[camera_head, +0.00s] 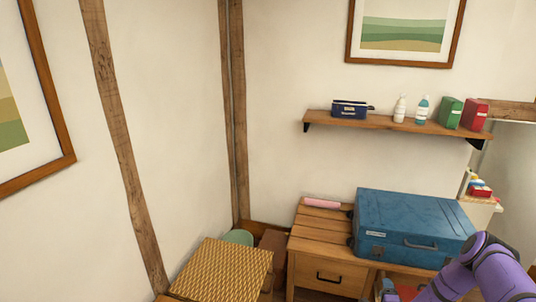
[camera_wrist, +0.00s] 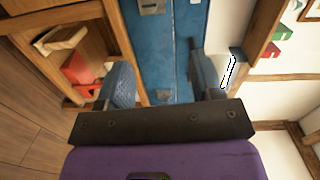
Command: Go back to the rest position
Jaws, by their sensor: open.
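My gripper (camera_wrist: 158,80) is open in the wrist view, with its two dark fingers spread apart and nothing held between them. A blue suitcase (camera_wrist: 172,45) shows beyond and between the fingers; the size of the gap to it is hard to tell. In the head view the suitcase (camera_head: 415,222) lies closed on the wooden bedside cabinet (camera_head: 323,245). My purple arm reaches in at the lower right of the head view, in front of the suitcase, and my gripper cannot be made out there.
A wall shelf (camera_head: 388,122) above the suitcase holds a navy pouch (camera_head: 348,109), bottles and boxes. A pink roll (camera_head: 322,203) lies on the cabinet, left of the suitcase. A woven basket (camera_head: 222,268) stands at lower left. A red object (camera_wrist: 80,71) sits in an open compartment.

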